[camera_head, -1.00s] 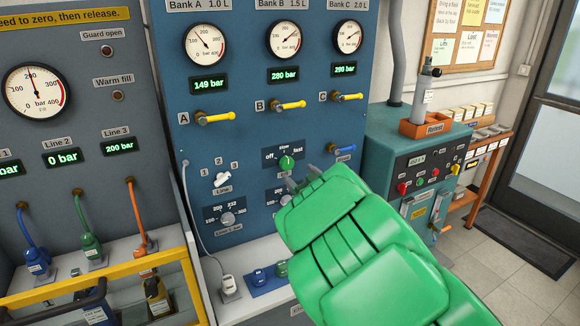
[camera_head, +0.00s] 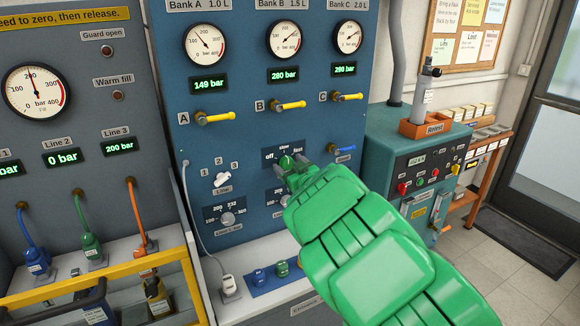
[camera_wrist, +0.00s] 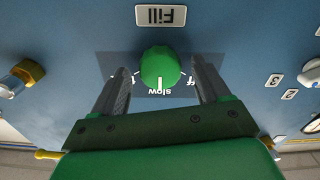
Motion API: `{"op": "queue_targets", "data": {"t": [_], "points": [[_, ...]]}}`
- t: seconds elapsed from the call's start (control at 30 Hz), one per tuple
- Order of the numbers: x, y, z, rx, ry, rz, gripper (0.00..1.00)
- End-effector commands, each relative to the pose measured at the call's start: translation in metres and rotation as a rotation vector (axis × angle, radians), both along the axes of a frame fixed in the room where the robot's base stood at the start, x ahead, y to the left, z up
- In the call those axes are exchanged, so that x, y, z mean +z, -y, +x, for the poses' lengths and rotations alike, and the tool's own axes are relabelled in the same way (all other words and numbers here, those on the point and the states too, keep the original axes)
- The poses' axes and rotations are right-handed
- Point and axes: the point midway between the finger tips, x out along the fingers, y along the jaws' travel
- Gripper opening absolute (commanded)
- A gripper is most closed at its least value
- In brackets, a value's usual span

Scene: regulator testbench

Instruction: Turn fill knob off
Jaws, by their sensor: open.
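The green fill knob (camera_head: 286,163) is on the blue panel, on a dark plate marked off, slow and fast. My gripper (camera_wrist: 160,78) is open, one grey finger on each side of the knob, with a visible gap on both sides. In the head view my green gripper (camera_head: 290,170) reaches the knob from the lower right and partly hides the plate.
Yellow valve handles (camera_head: 215,117) run in a row above the knob. A blue-handled valve (camera_head: 343,149) is close on the right. A white line selector knob (camera_head: 222,180) and a regulator knob (camera_head: 228,219) are to the left. A teal bench (camera_head: 385,135) stands right.

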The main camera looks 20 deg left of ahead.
Motion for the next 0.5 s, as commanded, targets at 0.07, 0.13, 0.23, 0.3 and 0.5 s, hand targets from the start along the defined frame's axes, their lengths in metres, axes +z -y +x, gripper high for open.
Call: {"op": "queue_targets", "data": {"t": [0.07, 0.13, 0.23, 0.3, 0.5], "points": [[0.0001, 0.0, 0.0001, 0.0, 0.0, 0.0, 0.76], [0.0, -0.0001, 0.0001, 0.0, 0.0, 0.0, 0.76], [0.0, -0.0001, 0.0, 0.0, 0.0, 0.0, 0.66], [0.0001, -0.0002, -0.0001, 0.0, 0.0, 0.0, 0.56], [-0.0001, -0.0001, -0.0001, 0.0, 0.0, 0.0, 0.25]]}}
